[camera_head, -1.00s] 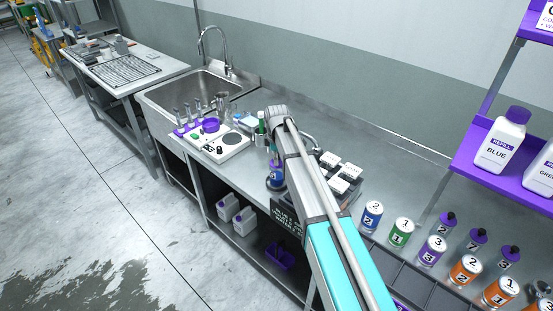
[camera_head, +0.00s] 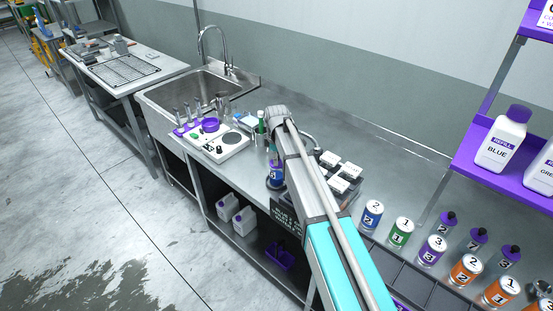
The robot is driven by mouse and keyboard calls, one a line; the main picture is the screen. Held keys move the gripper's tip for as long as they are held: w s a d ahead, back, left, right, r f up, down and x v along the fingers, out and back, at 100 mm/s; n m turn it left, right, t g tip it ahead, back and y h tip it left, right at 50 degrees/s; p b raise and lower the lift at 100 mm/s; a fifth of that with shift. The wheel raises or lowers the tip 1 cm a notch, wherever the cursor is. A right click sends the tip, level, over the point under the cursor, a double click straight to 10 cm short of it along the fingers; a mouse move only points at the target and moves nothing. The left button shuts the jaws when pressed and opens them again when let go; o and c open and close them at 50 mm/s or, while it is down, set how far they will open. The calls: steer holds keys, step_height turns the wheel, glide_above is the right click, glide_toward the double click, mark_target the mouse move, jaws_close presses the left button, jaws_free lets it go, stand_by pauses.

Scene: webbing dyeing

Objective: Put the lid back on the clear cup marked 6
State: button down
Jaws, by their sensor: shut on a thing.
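My arm (camera_head: 308,195) reaches up from the lower right over the steel bench, with its wrist end (camera_head: 279,113) bent over the middle of the counter. My gripper is hidden behind the arm, so what it holds cannot be seen. A small blue and purple container (camera_head: 275,173) stands in a dark round base just left of the arm, partly covered by it. I cannot read a mark on it. I cannot make out a clear cup marked 6 or its lid.
White-topped blocks (camera_head: 340,175) stand right of the arm. The rear counter (camera_head: 385,155) is clear.

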stand_by(0.3)
steer(key=shift+c, duration=2)
jaws_free()
steer(key=o, duration=0.4)
steer(key=shift+r, duration=0.1)
steer(key=shift+r+p, duration=3.45)
steer(key=shift+p, duration=0.1)
jaws_close()
